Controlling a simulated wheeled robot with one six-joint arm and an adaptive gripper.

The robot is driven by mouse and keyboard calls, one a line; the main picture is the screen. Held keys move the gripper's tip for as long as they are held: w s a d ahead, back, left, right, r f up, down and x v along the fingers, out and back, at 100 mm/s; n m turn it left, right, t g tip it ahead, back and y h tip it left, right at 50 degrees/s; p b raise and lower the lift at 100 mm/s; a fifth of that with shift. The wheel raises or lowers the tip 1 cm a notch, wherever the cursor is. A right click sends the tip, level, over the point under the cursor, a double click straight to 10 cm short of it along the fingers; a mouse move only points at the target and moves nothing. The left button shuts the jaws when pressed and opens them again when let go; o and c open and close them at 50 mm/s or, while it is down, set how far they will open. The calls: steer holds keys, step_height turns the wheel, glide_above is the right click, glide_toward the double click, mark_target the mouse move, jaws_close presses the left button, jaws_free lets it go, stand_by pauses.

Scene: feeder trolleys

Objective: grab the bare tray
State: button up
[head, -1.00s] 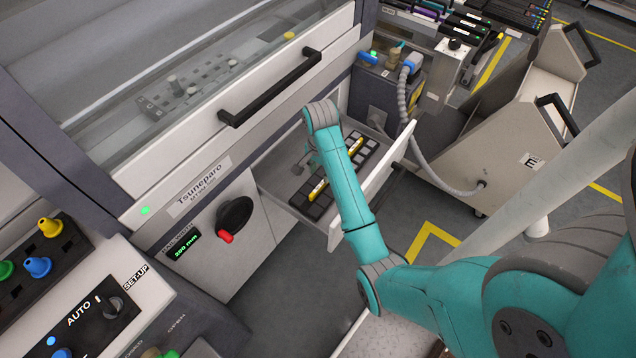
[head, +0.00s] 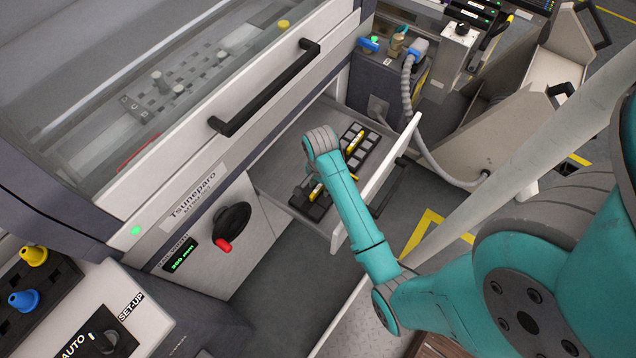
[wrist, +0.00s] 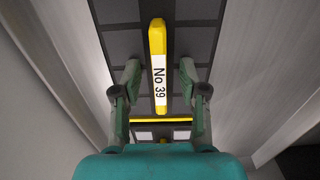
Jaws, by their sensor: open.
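A dark tray divided into cells (head: 376,152) lies in the open drawer (head: 376,194) of the machine. A yellow bar shows at its far part and another yellow bar (head: 316,191) nearer my gripper. In the wrist view, a yellow grip bar with the label "No 39" (wrist: 159,66) runs along a dark tray surface (wrist: 120,42). The cells seen around this bar look empty. My gripper (wrist: 160,72) is open, with one finger on each side of the bar and gaps to both. In the head view my arm hides most of the gripper.
The drawer walls rise close on both sides. The machine front with a black handle (head: 265,88) and a black knob (head: 234,219) is at the left. A grey hose (head: 408,90) and beige trolley (head: 455,135) stand beyond the drawer.

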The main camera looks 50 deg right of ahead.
steer(key=shift+f, duration=0.1)
jaws_close()
